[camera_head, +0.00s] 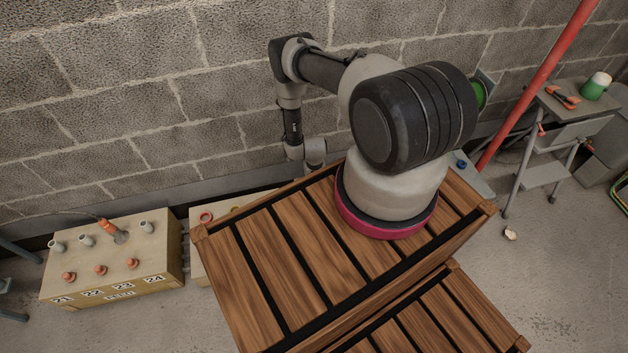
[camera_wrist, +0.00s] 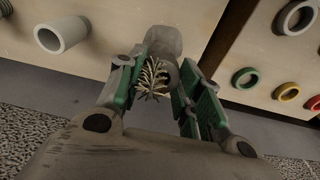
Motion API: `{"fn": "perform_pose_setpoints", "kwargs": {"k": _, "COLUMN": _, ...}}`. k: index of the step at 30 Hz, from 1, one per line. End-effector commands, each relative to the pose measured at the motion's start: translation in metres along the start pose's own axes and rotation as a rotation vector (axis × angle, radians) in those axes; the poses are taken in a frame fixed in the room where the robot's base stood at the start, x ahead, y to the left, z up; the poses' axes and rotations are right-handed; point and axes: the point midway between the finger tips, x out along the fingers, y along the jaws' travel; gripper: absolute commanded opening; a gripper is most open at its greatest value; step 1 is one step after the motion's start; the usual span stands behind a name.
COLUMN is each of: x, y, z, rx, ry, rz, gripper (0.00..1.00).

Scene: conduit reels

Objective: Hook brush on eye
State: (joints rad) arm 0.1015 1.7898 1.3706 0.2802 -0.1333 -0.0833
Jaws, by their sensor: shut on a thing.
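In the wrist view my gripper (camera_wrist: 158,84) is shut on a brush, with its green-padded fingers on either side. The brush (camera_wrist: 154,76) shows as a spray of pale, spiky bristles between the fingers. A grey rounded, cylindrical piece (camera_wrist: 165,42) lies just beyond the bristles; I cannot tell whether the two touch. No eye can be made out for certain. In the head view my gripper and the brush are hidden behind the slatted wooden crate and my arm.
A pale panel with a grey stub (camera_wrist: 62,34) and a green ring (camera_wrist: 245,78) lies around the gripper. A numbered box (camera_head: 115,250) with stubs and an orange-handled item (camera_head: 112,231) stands left. The wooden crate (camera_head: 285,260) fills the foreground. A step stand (camera_head: 575,115) is right.

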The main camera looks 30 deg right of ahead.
Motion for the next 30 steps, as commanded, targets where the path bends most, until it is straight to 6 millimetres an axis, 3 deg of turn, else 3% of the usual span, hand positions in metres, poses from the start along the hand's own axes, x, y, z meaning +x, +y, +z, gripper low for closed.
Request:
{"fn": "perform_pose_setpoints", "kwargs": {"k": 4, "x": -0.0004, "y": -0.0001, "z": -0.0006, "rx": 0.0, "ry": 0.001, "rz": 0.0, "gripper": 0.15}}
{"fn": "perform_pose_setpoints", "kwargs": {"k": 5, "x": -0.0005, "y": -0.0001, "z": -0.0006, "rx": 0.0, "ry": 0.001, "rz": 0.0, "gripper": 0.37}}
{"fn": "perform_pose_setpoints", "kwargs": {"k": 9, "x": -0.0005, "y": -0.0001, "z": -0.0007, "rx": 0.0, "ry": 0.001, "rz": 0.0, "gripper": 0.6}}
{"fn": "perform_pose_setpoints", "kwargs": {"k": 16, "x": -0.0006, "y": -0.0001, "z": -0.0007, "rx": 0.0, "ry": 0.001, "rz": 0.0, "gripper": 0.6}}
{"fn": "perform_pose_setpoints", "kwargs": {"k": 20, "x": -0.0006, "y": -0.0001, "z": -0.0007, "rx": 0.0, "ry": 0.001, "rz": 0.0, "gripper": 0.82}}
{"fn": "perform_pose_setpoints", "kwargs": {"k": 30, "x": -0.0013, "y": -0.0001, "z": -0.001, "rx": 0.0, "ry": 0.001, "rz": 0.0, "gripper": 0.82}}
